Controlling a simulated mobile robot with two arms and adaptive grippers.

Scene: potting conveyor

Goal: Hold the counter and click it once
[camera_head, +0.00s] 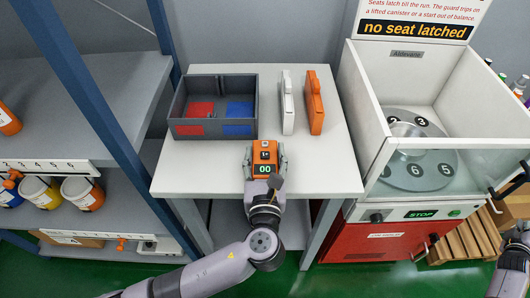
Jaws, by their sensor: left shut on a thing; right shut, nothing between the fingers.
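The counter (265,169) is an orange block at the front edge of the white table, with a small dark upper window and a display reading a green 00. My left gripper (265,157) is shut on it, with a light grey finger on each of its sides. Part of the counter's lower end is hidden by my wrist. My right gripper (518,234) is shut and empty at the right edge of the picture, partly cut off and far from the counter.
A dark bin (214,83) with red and blue compartments stands on the table (318,160). A centrifuge (372,105) stands right, shelves (95,135) left.

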